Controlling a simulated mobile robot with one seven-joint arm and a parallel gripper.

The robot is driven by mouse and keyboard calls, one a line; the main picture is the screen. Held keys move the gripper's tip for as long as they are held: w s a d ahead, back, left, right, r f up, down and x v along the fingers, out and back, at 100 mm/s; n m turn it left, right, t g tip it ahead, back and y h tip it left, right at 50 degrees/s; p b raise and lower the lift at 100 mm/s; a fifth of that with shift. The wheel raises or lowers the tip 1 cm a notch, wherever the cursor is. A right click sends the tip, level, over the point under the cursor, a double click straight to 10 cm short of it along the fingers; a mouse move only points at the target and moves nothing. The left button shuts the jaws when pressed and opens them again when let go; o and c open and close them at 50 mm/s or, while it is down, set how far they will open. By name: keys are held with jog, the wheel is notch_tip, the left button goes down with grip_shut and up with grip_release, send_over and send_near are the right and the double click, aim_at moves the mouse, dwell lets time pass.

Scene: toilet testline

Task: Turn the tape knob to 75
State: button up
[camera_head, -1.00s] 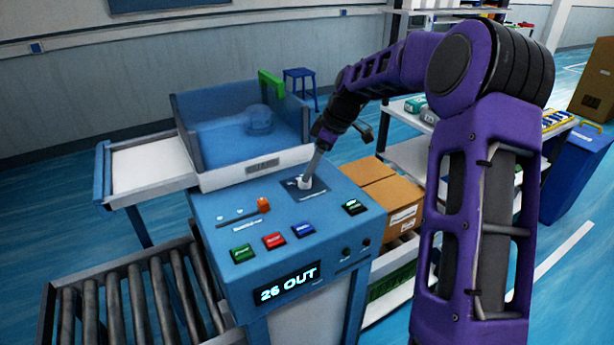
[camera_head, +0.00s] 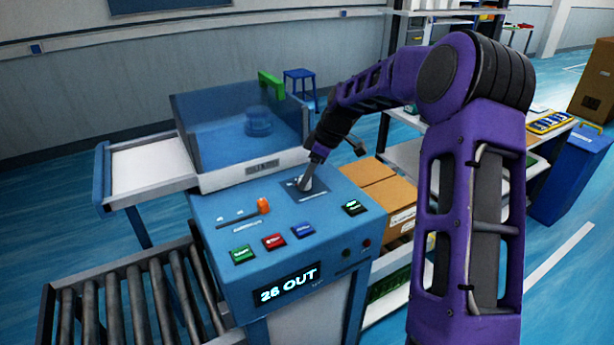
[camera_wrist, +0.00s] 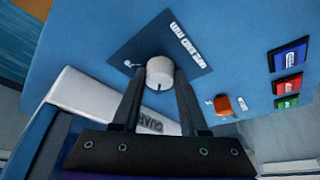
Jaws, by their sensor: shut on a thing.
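The tape knob is a white round knob (camera_wrist: 160,72) on a dark blue plate (camera_wrist: 130,50) in the wrist view, with a dark mark on its near side. In the head view the plate (camera_head: 318,196) shows on the blue console, and my gripper hides most of the knob. My gripper (camera_wrist: 160,80) has its two dark fingers on either side of the knob, shut on it. In the head view my gripper (camera_head: 305,186) reaches down to the plate. The display (camera_head: 288,285) reads "26 OUT".
An orange slider (camera_head: 263,205) and green, red and blue buttons (camera_head: 273,242) lie near the plate. A clear guard (camera_head: 240,130) stands behind it. A roller conveyor (camera_head: 130,305) is at the front left. Cardboard boxes (camera_head: 378,185) sit to the right.

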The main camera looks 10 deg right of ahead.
jog(key=shift+m, duration=0.3)
grip_shut()
jog(key=m+t+h+b, duration=0.1)
jog(key=m+b, duration=0.1)
jog(key=m, duration=0.1)
jog(key=shift+s+a, duration=0.1)
jog(key=m+t+h+b, duration=0.1)
jog(key=m, duration=0.4)
jog(key=shift+a, duration=0.15)
jog(key=m+h, duration=0.1)
jog(key=m, duration=0.1)
jog(key=m+h, duration=0.1)
jog(key=m, duration=0.2)
jog(key=shift+a+t+h+b, duration=0.15)
jog(key=shift+t+h+b, duration=0.15)
jog(key=shift+b, duration=0.05)
jog(key=shift+m+h, duration=0.7)
jog(key=shift+m, duration=1.4)
jog(key=o, duration=1.1)
grip_release()
